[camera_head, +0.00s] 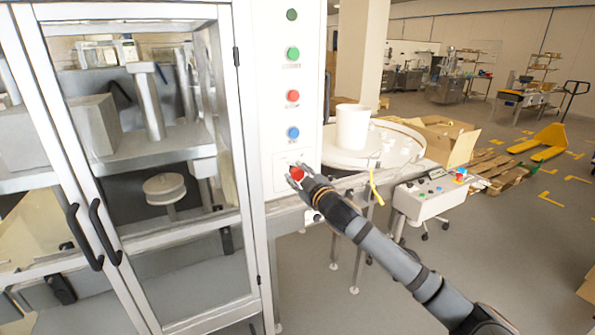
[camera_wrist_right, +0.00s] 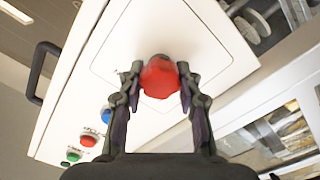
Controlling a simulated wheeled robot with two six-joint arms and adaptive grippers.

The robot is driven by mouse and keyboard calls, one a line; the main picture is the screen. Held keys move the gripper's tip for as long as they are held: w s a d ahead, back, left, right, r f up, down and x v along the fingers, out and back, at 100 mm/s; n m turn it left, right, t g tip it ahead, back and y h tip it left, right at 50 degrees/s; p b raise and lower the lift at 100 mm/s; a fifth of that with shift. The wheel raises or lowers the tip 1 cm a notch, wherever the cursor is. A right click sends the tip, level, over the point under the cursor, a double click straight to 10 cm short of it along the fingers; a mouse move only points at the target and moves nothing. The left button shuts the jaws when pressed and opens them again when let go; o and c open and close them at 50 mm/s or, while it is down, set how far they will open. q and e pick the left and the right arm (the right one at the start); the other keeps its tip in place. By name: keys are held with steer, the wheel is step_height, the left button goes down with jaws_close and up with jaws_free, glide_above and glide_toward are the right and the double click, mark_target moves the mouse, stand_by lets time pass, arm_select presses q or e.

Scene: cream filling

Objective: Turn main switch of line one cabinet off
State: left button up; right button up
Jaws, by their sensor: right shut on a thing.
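The main switch is a red rotary knob (camera_head: 297,174) low on the white front of the cabinet (camera_head: 278,120). In the right wrist view the red knob (camera_wrist_right: 159,77) sits on a square plate, between the two fingers. My right gripper (camera_head: 303,178) is at the knob, its fingers on either side of it and shut on it. The right gripper (camera_wrist_right: 158,90) covers part of the knob's sides. The knob's marking cannot be read. My left gripper is not in view.
Above the knob are a blue button (camera_head: 293,133), a red button (camera_head: 293,96) and a green button (camera_head: 293,54). A glass-doored machine (camera_head: 238,150) stands at the left. A round table (camera_head: 400,150) with a white tub (camera_head: 352,126) and a small control box (camera_head: 430,198) stand to the right.

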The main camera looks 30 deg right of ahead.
steer(key=shift+n, duration=0.6)
steer(key=o, duration=1.2)
steer(key=shift+c, duration=0.2)
